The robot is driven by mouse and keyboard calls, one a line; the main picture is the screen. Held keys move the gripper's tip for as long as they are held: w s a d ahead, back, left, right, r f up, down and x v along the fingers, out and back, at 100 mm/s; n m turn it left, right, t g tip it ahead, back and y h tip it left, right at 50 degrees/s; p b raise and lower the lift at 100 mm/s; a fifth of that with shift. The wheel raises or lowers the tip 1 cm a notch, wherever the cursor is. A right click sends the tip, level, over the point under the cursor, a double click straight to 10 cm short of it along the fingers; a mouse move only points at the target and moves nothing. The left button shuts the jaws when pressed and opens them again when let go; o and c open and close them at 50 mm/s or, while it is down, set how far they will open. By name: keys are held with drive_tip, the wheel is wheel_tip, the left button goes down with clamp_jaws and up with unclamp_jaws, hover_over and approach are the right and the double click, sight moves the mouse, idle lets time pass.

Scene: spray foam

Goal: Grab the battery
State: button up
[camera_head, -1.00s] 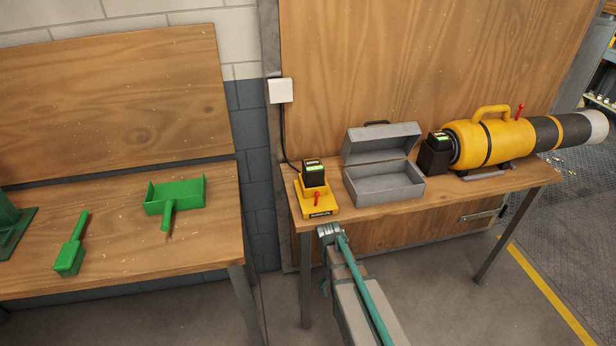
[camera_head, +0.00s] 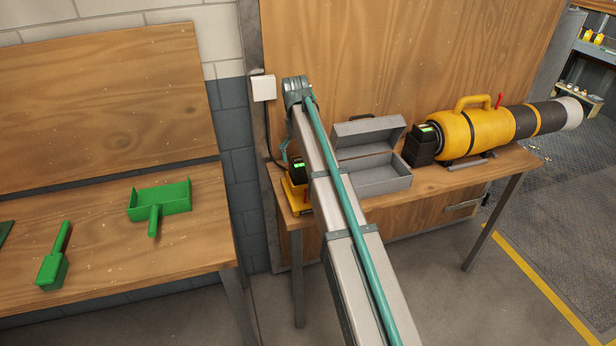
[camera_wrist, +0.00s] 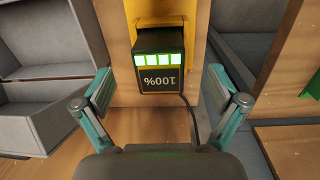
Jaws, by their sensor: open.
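A black battery (camera_head: 297,172) with a green indicator sits in the yellow charger (camera_head: 298,202) on the right-hand bench, partly hidden by my arm. In the wrist view the battery (camera_wrist: 160,72) shows lit green bars and an upside-down "100%" label. My gripper (camera_wrist: 159,88) is open, with one teal finger on each side of the battery in the picture and gaps between. Whether the fingers are level with the battery I cannot tell. In the head view the gripper is mostly hidden by the arm. A second black battery (camera_head: 421,146) sits at the end of a yellow cylindrical tool.
An open grey toolbox (camera_head: 378,178) stands just right of the charger. The yellow tool (camera_head: 475,135) lies farther right. A white wall box (camera_head: 263,88) and cable are behind the charger. A green dustpan (camera_head: 160,201) and brush (camera_head: 53,268) lie on the left bench.

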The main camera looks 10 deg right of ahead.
sight(301, 161)
drive_tip(key=w+r, duration=0.2)
drive_tip(key=r, duration=0.1)
drive_tip(key=shift+y, duration=0.3)
wheel_tip(301, 161, down, 5)
drive_tip(key=shift+p, duration=0.6)
drive_tip(key=shift+d+f+p, duration=0.2)
drive_tip(key=shift+f+p, duration=1)
drive_tip(key=shift+f, duration=1.55)
drive_tip(key=c, duration=1.7)
drive_tip(key=shift+r, duration=0.15)
